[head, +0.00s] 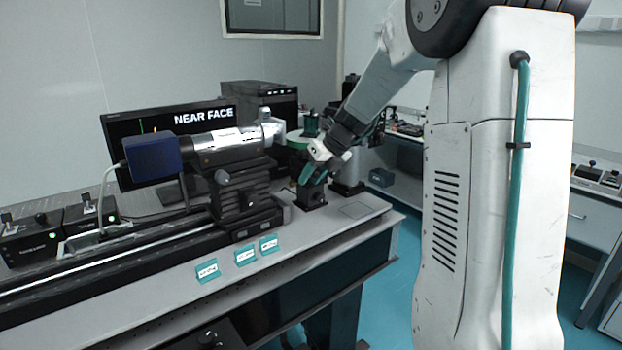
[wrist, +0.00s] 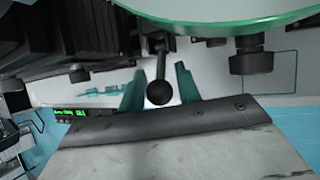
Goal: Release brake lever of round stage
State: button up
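The round stage shows as a green-edged disc (head: 297,139) just beyond my gripper in the head view. In the wrist view its clear disc (wrist: 225,27) fills the top right. A dark lever with a ball knob (wrist: 159,92), which looks like the brake lever, hangs below the disc. My gripper (wrist: 158,74) has its two teal fingers apart, one on each side of the lever. Gaps show between knob and fingers; I cannot tell the depth between them. In the head view my gripper (head: 312,173) is low beside the stage, and the lever is hidden.
A silver cylinder on a black mount (head: 245,190) stands left of my gripper on the optical table (head: 345,228). A monitor reading "NEAR FACE" (head: 135,128) is behind it. Another dark knob (wrist: 250,62) hangs under the disc at right. Teal labels (head: 245,255) line the front edge.

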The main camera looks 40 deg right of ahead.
aim_at(318, 171)
jog(key=v, duration=0.7)
dwell(0.4)
jog(key=n, duration=0.2)
jog(key=shift+s+a+f+n, duration=0.1)
jog(key=shift+s+f+n, duration=0.1)
jog(key=shift+n, duration=0.1)
jog(key=s+a+f+n+g+h, duration=0.1)
jog(key=s+a+n, duration=0.5)
jog(key=s+n, duration=0.4)
jog(key=s+a+f+n+g+h, duration=0.1)
jog(key=s+a+n, duration=0.6)
jog(key=s+n, duration=0.3)
jog(key=s+a+f+n+g+h, duration=0.1)
jog(key=s+a+n+g, duration=0.1)
jog(key=s+a+n, duration=0.5)
jog(key=s+n, duration=0.4)
jog(key=n, duration=0.2)
jog(key=shift+a+f, duration=0.2)
jog(key=shift+f, duration=0.05)
